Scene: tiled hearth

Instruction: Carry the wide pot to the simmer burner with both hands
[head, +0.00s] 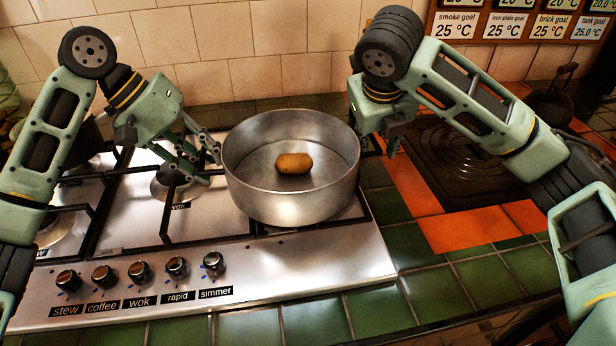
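The wide pot (290,205) is a round steel pan with a brown potato (294,163) inside. It is upright over the right part of the hob and hides the burner under it. Whether it rests on the grate or hangs just above it, I cannot tell. My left gripper (208,164) is at the pot's left side, its fingers apart, close to the wall. My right gripper (378,146) points down at the pot's right rim; its contact with the pot is unclear. The simmer label (216,293) marks the rightmost knob (213,263).
The steel hob (330,250) has black grates, an uncovered wok burner (175,185) and several front knobs. A dark plate (460,160) framed by orange tiles lies to the right. A temperature board (520,22) hangs on the wall. Green tiles (380,305) in front are clear.

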